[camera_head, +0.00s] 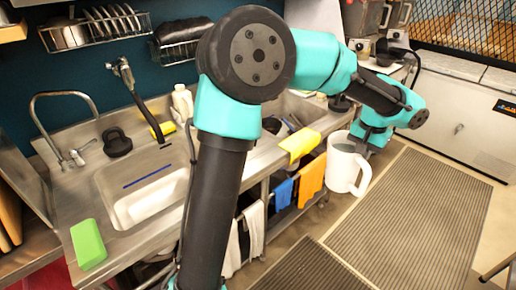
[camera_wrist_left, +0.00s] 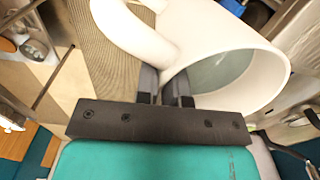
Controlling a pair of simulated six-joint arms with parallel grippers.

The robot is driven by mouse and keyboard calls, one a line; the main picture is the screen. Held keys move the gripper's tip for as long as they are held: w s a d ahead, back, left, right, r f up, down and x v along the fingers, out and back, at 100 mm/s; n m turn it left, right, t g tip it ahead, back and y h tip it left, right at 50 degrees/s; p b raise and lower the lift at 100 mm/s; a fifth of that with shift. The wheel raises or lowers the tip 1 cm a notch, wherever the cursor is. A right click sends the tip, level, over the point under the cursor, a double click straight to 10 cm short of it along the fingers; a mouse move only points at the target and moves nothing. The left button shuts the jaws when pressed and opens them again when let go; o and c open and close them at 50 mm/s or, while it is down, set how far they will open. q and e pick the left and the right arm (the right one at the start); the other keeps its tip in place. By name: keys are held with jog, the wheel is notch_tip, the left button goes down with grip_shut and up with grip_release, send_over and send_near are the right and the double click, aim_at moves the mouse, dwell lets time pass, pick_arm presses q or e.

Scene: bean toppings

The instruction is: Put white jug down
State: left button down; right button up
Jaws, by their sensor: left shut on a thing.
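The white jug (camera_head: 340,171) is in the air at the right of the counter, above the floor mats in the head view. My left gripper (camera_head: 362,146) is shut on it. In the left wrist view the jug (camera_wrist_left: 225,35) fills the upper right, with its open mouth facing right and down. Its handle curves to the upper left. The fingers of my left gripper (camera_wrist_left: 165,88) meet the jug near the base of the handle; the exact grip spot is partly hidden. My right gripper is not in view.
A steel counter with a sink (camera_head: 150,196) lies to the left. A green sponge (camera_head: 88,243) and a yellow cloth (camera_head: 299,144) lie on it. Blue (camera_head: 283,193) and orange (camera_head: 311,181) towels hang from the front rail. Ribbed mats (camera_head: 410,215) cover the open floor at right.

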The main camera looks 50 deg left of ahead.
pick_arm(q)
jog(key=shift+w+d+r, duration=0.1)
jog(key=shift+d, duration=0.1)
jog(key=shift+a, duration=0.1)
jog(key=s+a, duration=0.4)
jog(key=a, duration=1)
jog(key=s+a, duration=0.4)
jog(key=a, duration=1.1)
jog(key=shift+a+f+n+g, duration=0.25)
jog(key=shift+f+n+g, duration=0.05)
jog(key=shift+f+n, duration=0.15)
jog(key=w+a+f, duration=0.1)
jog(key=w+a, duration=1)
jog(key=shift+a+f, duration=0.2)
jog(key=shift+f, duration=0.05)
